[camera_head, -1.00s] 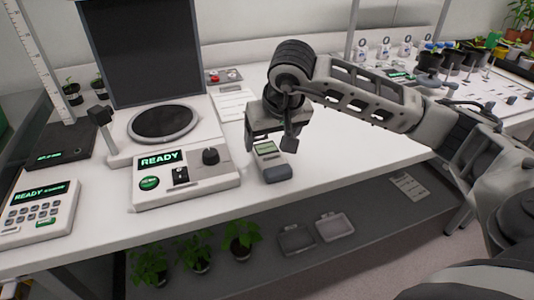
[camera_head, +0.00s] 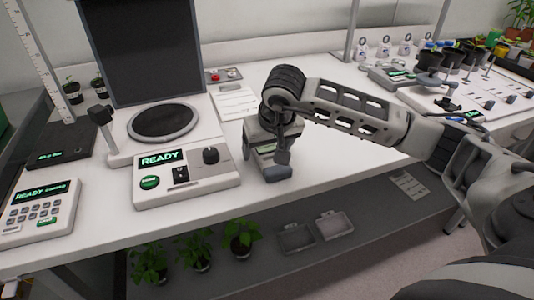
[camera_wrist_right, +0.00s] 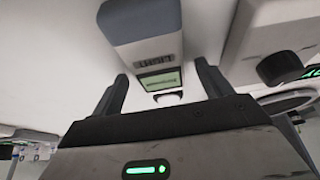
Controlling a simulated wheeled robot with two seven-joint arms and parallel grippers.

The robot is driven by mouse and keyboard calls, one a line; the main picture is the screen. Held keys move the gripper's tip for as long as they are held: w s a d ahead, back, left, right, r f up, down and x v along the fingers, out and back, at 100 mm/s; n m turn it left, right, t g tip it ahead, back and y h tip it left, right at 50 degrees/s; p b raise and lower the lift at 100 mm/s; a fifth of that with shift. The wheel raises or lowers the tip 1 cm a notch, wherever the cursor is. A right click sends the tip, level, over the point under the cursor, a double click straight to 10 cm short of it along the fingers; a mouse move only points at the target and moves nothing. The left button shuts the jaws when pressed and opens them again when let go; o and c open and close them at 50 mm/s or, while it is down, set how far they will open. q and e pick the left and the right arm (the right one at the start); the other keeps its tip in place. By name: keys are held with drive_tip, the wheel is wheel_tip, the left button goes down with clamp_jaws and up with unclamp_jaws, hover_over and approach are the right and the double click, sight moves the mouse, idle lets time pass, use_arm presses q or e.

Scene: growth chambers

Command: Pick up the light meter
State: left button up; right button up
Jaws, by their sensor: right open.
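The light meter is a small pale device with a greenish screen and a blue-grey end. In the head view the light meter (camera_head: 277,173) lies on the white bench, partly hidden by my right gripper (camera_head: 263,158). In the right wrist view the light meter (camera_wrist_right: 145,35) shows its label and lit screen, with the screen end between the two dark fingers of the right gripper (camera_wrist_right: 160,85). The fingers are open, one to each side, with gaps between them and the meter. My left gripper is not in view.
A white instrument with a READY display (camera_head: 187,178) stands just left of the meter. A keypad unit (camera_head: 40,208) is farther left. A paper sheet (camera_head: 236,104) lies behind. The bench's front edge is close to the meter. Potted plants (camera_head: 195,250) and trays (camera_head: 297,238) sit below.

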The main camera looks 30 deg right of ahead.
drive_tip(key=shift+f, duration=0.15)
idle(0.3)
drive_tip(key=c, duration=1.2)
drive_tip(key=shift+r, duration=0.2)
